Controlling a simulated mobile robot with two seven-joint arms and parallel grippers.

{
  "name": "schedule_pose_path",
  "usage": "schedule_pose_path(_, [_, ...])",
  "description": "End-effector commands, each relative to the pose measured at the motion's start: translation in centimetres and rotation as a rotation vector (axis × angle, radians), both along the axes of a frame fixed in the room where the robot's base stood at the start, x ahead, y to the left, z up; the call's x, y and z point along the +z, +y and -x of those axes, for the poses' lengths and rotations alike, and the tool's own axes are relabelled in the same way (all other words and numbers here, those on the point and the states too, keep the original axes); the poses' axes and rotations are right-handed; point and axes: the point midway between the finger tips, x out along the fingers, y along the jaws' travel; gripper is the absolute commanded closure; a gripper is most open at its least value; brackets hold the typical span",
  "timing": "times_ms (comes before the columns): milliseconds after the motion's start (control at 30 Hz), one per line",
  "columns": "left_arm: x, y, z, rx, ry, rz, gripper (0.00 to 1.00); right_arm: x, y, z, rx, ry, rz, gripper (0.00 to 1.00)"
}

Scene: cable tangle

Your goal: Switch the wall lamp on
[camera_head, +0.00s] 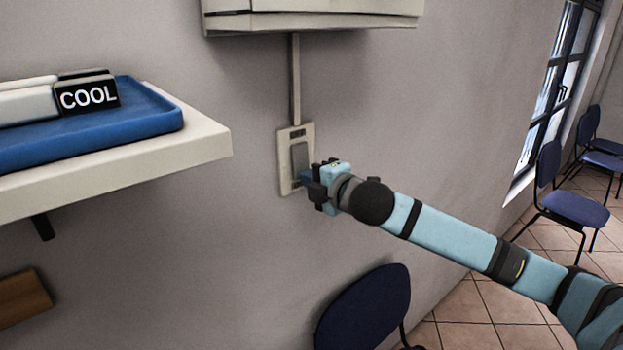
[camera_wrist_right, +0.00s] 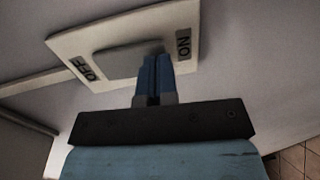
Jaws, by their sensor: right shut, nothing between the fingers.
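The wall switch has a cream plate (camera_head: 283,160) with a grey rocker (camera_head: 299,157). In the right wrist view the rocker (camera_wrist_right: 112,64) lies between an OFF label (camera_wrist_right: 85,68) and an ON label (camera_wrist_right: 184,46). My right gripper (camera_head: 305,178) is shut and empty, at the lower part of the switch. In the wrist view its blue fingertips (camera_wrist_right: 157,60) overlap the rocker's end nearest ON. I cannot tell whether they press on it. A conduit (camera_head: 295,80) runs up to a pale wall-mounted housing (camera_head: 310,22), cut off at the top; no glow shows. My left gripper is out of view.
A pale shelf (camera_head: 205,145) juts out at left, holding a blue tray (camera_head: 150,125) with a COOL sign (camera_head: 89,97). A blue chair (camera_head: 365,310) stands below my right arm. More chairs (camera_head: 575,207) stand by the window at right. The wall around the switch is clear.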

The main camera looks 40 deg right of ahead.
Motion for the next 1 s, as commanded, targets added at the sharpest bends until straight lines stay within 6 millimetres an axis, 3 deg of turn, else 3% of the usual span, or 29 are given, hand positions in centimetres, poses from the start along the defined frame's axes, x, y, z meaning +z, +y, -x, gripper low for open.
schedule_pose_path(467, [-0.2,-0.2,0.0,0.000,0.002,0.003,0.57,-0.1,0.2,0.2,-0.001,0.000,0.000,1.00])
schedule_pose_path(667, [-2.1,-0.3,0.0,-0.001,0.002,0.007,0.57,-1.0,0.3,-0.5,0.000,-0.059,-0.008,1.00])
schedule_pose_path(733, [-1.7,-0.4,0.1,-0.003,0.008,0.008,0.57,-0.2,0.2,-0.5,-0.001,-0.066,-0.005,1.00])
schedule_pose_path(1000, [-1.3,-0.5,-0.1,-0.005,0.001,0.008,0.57,-0.2,0.2,-0.6,-0.001,-0.064,-0.005,1.00])
